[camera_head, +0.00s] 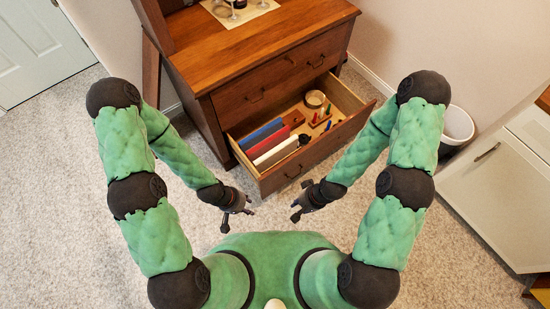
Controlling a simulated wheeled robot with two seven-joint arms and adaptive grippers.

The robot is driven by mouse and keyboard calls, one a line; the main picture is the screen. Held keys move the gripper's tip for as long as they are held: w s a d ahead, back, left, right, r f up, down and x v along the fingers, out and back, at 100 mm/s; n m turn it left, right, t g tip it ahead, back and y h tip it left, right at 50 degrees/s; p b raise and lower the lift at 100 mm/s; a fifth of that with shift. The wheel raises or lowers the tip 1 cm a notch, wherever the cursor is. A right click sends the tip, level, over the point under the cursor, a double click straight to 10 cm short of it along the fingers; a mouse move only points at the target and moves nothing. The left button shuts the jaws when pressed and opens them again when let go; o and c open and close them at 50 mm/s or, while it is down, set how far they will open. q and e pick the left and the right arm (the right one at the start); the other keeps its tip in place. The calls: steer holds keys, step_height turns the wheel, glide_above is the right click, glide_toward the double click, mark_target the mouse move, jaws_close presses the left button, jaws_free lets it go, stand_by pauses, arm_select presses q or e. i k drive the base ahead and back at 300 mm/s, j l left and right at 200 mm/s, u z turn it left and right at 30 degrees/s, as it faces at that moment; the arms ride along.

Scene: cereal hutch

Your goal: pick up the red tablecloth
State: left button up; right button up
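A thin red folded item (268,142), which looks like the red tablecloth, lies in the open drawer (352,125) of the wooden hutch. It sits between a blue folded item (262,133) and a white one (276,153). My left gripper (240,209) is in front of the drawer's left end, outside it and apart from the cloths. My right gripper (297,210) is in front of the drawer, further right. Both look open and empty, with their fingers small in view.
The drawer also holds a round container (314,99), a wooden piece with small coloured pegs (320,119) and a dark item (304,139). A mat (240,14) with glasses lies on the hutch top. A white bin (458,124) and cabinet (495,195) stand at right. Carpet is clear at left.

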mark_target(265, 146)
steer(key=i+u, duration=0.3)
steer(key=u, duration=0.15)
steer(key=i+l+u, duration=0.15)
steer(key=u, duration=0.3)
steer(key=i, duration=0.1)
